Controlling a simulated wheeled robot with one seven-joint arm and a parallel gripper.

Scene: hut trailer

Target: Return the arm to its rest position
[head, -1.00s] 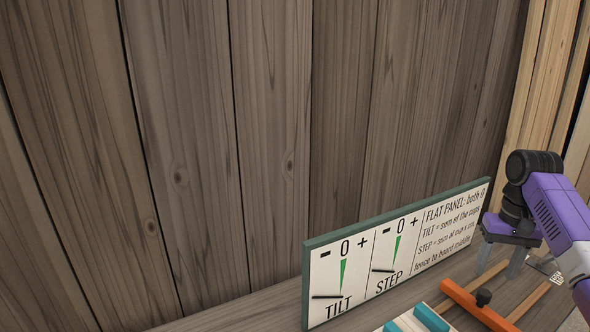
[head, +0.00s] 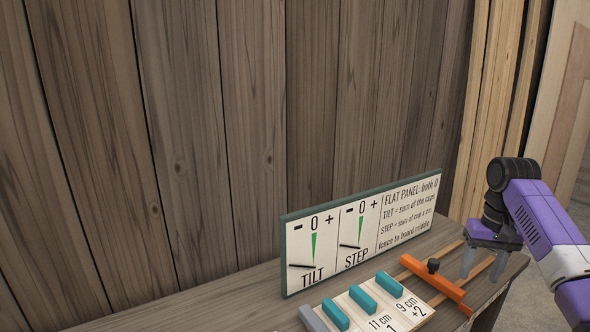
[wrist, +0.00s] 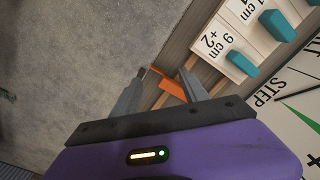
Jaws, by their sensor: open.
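My gripper (head: 487,262) is at the right of the head view, on the end of my purple arm, with its two grey fingers pointing down near the right end of the wooden bench. The fingers are apart with nothing between them. In the wrist view my gripper (wrist: 164,82) also shows open, with the orange bar (wrist: 170,84) lying beyond the fingertips. In the head view the orange bar (head: 436,284) with a dark knob lies on wooden rails, left of the fingers.
A board with teal blocks (head: 362,298) and number labels lies on the bench (head: 200,305). A sign panel (head: 360,235) with TILT and STEP dials stands behind it. A plank wall (head: 250,120) closes the back. Open floor (wrist: 70,80) lies beyond the bench edge.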

